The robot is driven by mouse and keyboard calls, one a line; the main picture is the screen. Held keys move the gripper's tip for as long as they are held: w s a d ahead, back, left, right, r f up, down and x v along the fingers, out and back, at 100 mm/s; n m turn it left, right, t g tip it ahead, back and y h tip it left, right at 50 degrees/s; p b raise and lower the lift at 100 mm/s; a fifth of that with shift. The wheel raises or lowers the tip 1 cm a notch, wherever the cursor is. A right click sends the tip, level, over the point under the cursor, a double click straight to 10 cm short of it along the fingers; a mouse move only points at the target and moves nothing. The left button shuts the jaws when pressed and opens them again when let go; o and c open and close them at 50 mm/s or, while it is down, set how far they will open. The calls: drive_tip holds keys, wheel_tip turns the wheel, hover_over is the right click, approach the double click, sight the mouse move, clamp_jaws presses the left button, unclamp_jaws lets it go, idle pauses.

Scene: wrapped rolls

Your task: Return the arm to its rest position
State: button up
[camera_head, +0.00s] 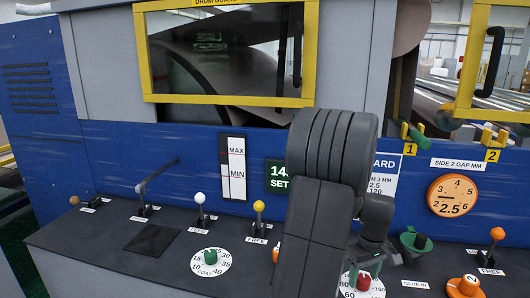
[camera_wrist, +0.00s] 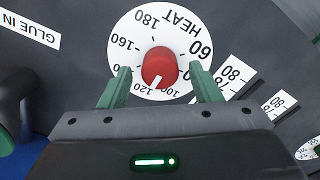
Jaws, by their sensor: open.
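My arm stands over the dark control panel (camera_head: 140,245) in the head view, bent above its right half. My gripper (camera_head: 366,268) is low over the red heat knob (camera_head: 363,282). In the wrist view, my gripper (camera_wrist: 161,70) has its two green fingers apart, one on each side of the red knob (camera_wrist: 159,67), with gaps between fingers and knob. The knob sits at the centre of a white dial marked HEAT (camera_wrist: 182,22). I cannot tell the exact height of the fingertips over the panel.
A green coat knob (camera_head: 210,256), several levers, and an orange knob (camera_head: 466,286) rise from the panel. A green glue-in valve (camera_head: 415,240) is close right of my gripper. A blue wall with an orange gauge (camera_head: 453,196) and a yellow-framed guard (camera_head: 230,99) stands behind.

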drive_tip(key=shift+f, duration=0.7)
drive_tip(key=shift+r, duration=0.1)
